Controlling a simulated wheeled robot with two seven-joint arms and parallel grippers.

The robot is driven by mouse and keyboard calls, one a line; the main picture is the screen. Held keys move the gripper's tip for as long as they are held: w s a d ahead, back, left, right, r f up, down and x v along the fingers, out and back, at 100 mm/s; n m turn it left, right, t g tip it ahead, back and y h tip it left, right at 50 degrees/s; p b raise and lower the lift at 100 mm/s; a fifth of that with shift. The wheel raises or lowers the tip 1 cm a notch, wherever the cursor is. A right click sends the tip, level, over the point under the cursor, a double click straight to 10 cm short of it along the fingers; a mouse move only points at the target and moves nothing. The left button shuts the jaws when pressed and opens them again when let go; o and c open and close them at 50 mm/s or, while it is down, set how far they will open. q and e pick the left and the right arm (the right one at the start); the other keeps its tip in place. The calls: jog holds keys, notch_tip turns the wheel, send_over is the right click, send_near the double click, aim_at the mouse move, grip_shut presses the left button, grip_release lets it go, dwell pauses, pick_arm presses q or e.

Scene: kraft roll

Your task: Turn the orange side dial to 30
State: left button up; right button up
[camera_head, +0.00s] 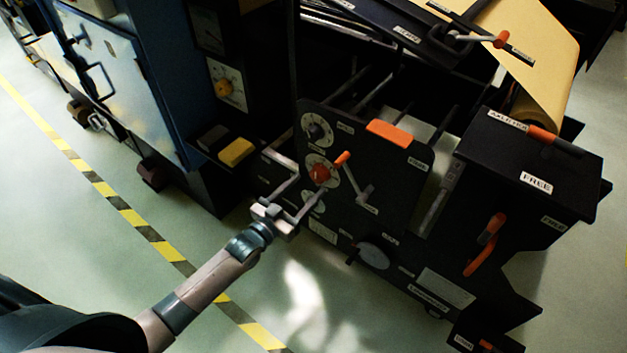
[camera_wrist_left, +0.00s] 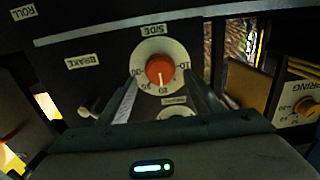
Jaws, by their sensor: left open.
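The orange side dial (camera_head: 320,173) is a round knob on a white numbered plate, on the black machine's side panel. It also shows in the left wrist view (camera_wrist_left: 159,69) under an upside-down SIDE label. A pale mark on its lower part points down toward the plate's numbers; the exact reading is too small to tell. My left gripper (camera_head: 307,186) is open in front of the panel. In the left wrist view its two fingers (camera_wrist_left: 166,92) stand apart, one on each side below the knob, with nothing seen between them. My right gripper is not in view.
Another dial (camera_head: 317,129) sits above the side dial, and an orange-tipped lever (camera_head: 342,157) is close at its right. Open floor (camera_head: 60,220) with striped tape lies in front.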

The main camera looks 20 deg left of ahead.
aim_at(316, 178)
pick_arm(q)
jog(key=shift+x, duration=2.2)
jog(key=c, duration=1.1)
